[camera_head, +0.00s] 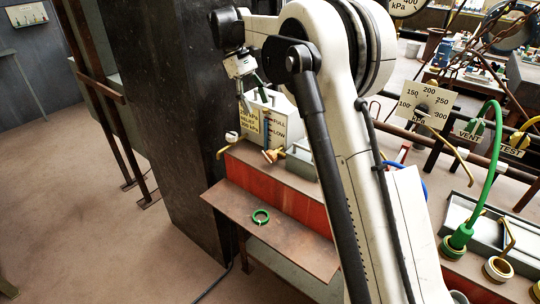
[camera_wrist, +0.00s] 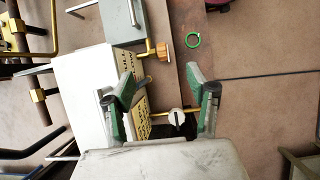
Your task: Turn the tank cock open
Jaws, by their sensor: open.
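A white tank (camera_head: 268,118) with a FULL/LOW gauge and a kPa label stands on the red bench; it also shows in the wrist view (camera_wrist: 80,95). A brass pipe with a round white knob (camera_head: 232,136) sticks out from its side; in the wrist view the knob (camera_wrist: 176,119) appears between my fingers. A second cock with an orange-brown handle (camera_head: 272,156) sits beside the grey box. My gripper (camera_head: 253,96) is open and empty, above the tank and apart from the knob. Its green fingers frame the wrist view (camera_wrist: 160,90). I cannot tell whether the cock is turned.
A green ring (camera_head: 261,217) lies on the brown shelf (camera_head: 285,240) in front. A dark column (camera_head: 150,100) stands left of the tank. A gauge plate (camera_head: 422,105), pipes and a green hose (camera_head: 480,150) are at the right. The floor at the left is clear.

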